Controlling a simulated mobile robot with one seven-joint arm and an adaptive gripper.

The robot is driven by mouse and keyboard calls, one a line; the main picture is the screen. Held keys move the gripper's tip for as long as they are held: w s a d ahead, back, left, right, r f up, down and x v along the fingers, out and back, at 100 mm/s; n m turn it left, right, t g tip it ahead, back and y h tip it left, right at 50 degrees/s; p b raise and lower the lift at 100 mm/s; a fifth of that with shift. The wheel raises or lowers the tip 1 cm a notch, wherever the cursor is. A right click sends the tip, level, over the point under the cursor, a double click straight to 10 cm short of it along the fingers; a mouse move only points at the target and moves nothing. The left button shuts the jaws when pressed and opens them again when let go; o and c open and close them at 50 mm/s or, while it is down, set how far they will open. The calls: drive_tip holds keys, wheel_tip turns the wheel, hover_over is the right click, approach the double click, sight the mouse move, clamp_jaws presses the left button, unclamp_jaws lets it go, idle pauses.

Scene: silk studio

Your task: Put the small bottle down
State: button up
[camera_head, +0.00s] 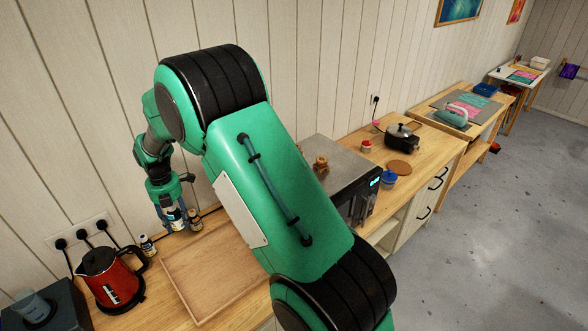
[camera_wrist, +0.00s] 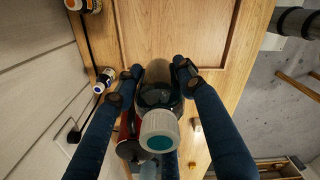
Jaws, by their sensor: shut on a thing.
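My gripper (camera_wrist: 156,74) is shut on a small dark bottle (camera_wrist: 160,97) with a white cap that has a teal top. In the wrist view the cap faces the camera and the blue fingers lie on either side of the bottle. In the head view my gripper (camera_head: 174,208) points down at the back of the wooden counter, near the wall, behind the wooden tray (camera_head: 210,311). The held bottle is partly hidden there by the fingers. I cannot tell whether its base touches the counter.
Two other small bottles stand close by, one left (camera_head: 147,245) and one right (camera_head: 195,220) of my gripper. A red kettle (camera_head: 110,281) stands to the left. A microwave (camera_head: 340,165) is to the right, partly behind my arm. The tray's visible part is empty.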

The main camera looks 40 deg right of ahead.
drive_tip(key=s+d+r+m, duration=0.2)
drive_tip(key=s+d+r, duration=0.1)
drive_tip(key=d, duration=1)
drive_tip(key=s+d+r+m, duration=0.2)
drive_tip(key=d+r, duration=0.4)
drive_tip(key=d, duration=0.7)
drive_tip(key=s+d+r+m+p, duration=0.1)
drive_tip(key=d+r, duration=0.4)
drive_tip(key=d, duration=0.7)
drive_tip(key=s+m, duration=0.1)
drive_tip(key=s, duration=0.1)
drive_tip(key=shift+s+d+m, duration=0.3)
drive_tip(key=shift+d, duration=0.1)
drive_tip(key=shift+f+p, duration=0.5)
drive_tip(key=shift+f, duration=2.55)
drive_tip(key=shift+f, duration=1.85)
drive_tip(key=shift+f, duration=0.15)
drive_tip(key=o, duration=1.2)
